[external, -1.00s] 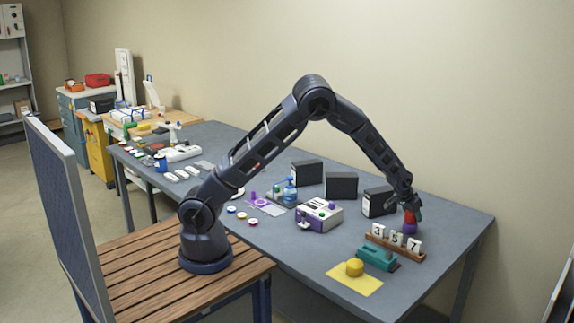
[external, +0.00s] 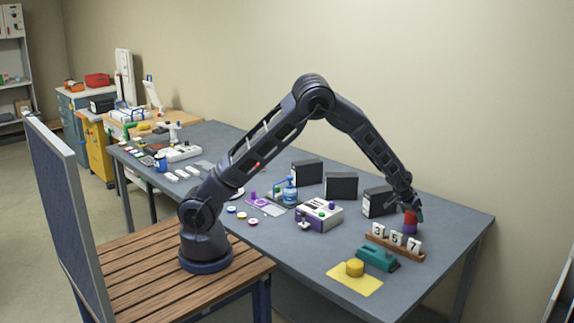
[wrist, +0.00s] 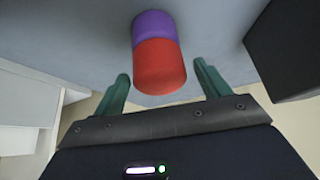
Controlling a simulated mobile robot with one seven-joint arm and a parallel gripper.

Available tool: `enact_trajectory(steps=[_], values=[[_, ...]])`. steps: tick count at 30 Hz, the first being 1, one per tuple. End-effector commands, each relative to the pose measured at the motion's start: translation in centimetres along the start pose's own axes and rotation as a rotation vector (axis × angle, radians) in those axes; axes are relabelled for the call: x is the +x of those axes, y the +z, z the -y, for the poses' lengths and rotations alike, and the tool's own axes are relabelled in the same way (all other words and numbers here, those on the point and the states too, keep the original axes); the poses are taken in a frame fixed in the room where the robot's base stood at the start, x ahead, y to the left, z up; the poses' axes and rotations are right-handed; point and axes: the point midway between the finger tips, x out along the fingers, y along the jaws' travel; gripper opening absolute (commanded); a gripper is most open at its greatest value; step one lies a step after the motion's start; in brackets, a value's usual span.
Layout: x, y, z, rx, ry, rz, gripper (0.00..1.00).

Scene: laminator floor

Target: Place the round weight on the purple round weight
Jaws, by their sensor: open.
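The red round weight (wrist: 158,66) stands on top of the purple round weight (wrist: 152,24), and the two look lined up as one upright stack. The stack also shows in the external view near the right end of the table, with the red weight (external: 409,216) above the purple weight (external: 410,229). My gripper (wrist: 162,74) is open, with its teal fingers apart on either side of the red weight's upper end. Gaps show between the fingers and the red weight. In the external view my gripper (external: 413,206) is just above the stack.
A wooden rack with number blocks (external: 396,240) stands close in front of the stack. A dark box (external: 378,202) is close on its left. A teal device (external: 377,258) and a yellow round piece (external: 355,267) on a yellow sheet (external: 347,283) lie nearer the front.

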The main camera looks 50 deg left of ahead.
Motion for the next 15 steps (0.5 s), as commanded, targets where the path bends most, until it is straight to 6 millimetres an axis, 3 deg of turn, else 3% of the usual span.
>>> enact_trajectory(steps=[15], values=[[-8.8,-0.1,-0.1,0.000,0.002,-0.003,0.75]])
